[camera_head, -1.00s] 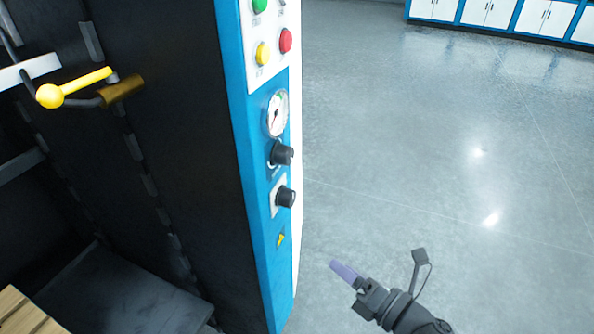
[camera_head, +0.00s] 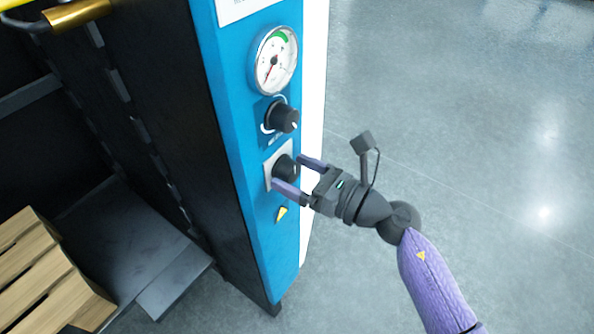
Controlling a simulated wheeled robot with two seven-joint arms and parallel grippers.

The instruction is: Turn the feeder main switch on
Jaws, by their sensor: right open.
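The feeder's blue control panel (camera_head: 225,110) stands upright in the middle of the head view. Its lowest control is a black rotary switch (camera_head: 285,168) on a pale square plate. My right gripper (camera_head: 292,175) is open, with one purple finger above the switch's knob and one below it. I cannot tell whether the fingers touch the knob. The marking that the knob points to is too hidden to read. My left gripper is not in view.
A second black knob (camera_head: 283,117) sits just above the switch, under a round gauge (camera_head: 275,60). A yellow warning sticker (camera_head: 281,214) is below. Wooden slats (camera_head: 45,275) lie at lower left. The grey floor on the right is clear.

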